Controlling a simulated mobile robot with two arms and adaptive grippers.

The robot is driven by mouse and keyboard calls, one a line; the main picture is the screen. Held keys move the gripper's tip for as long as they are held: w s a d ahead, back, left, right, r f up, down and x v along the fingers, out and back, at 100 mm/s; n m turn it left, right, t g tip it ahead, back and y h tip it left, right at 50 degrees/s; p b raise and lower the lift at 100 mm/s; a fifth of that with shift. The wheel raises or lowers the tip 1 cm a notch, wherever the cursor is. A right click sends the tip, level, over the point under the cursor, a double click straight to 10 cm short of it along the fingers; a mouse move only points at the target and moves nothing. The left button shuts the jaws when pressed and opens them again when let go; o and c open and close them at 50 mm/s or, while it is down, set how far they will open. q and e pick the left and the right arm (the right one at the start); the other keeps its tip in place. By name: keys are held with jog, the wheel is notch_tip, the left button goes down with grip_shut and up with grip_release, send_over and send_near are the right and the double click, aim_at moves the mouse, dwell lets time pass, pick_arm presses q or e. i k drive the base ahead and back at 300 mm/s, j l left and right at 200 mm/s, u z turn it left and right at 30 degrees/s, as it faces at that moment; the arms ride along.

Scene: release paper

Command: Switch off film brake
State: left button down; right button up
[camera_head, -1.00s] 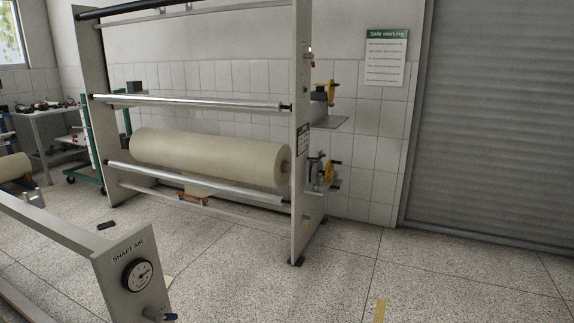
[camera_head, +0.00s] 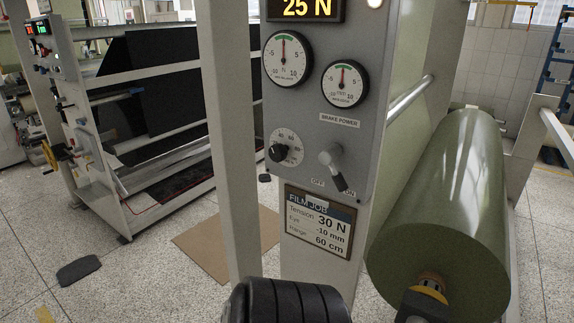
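The brake power switch (camera_head: 333,168) is a grey knob with a dark-tipped lever on the grey control panel (camera_head: 300,125), right of centre in the head view. Its lever points down and to the right, toward the ON mark. The OFF mark is at its lower left. The label BRAKE POWER (camera_head: 340,120) is above it. A large olive-green film roll (camera_head: 440,220) is mounted to the right of the panel.
The panel also carries a dial knob (camera_head: 278,152), two round gauges, a 25 N display and a FILM JOB card (camera_head: 318,225). A black ribbed shape (camera_head: 285,302) is at the bottom edge. A black-web machine (camera_head: 150,110) stands left. The floor at lower left is mostly clear.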

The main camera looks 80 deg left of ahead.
aim_at(326, 157)
jog(key=u, duration=2.2)
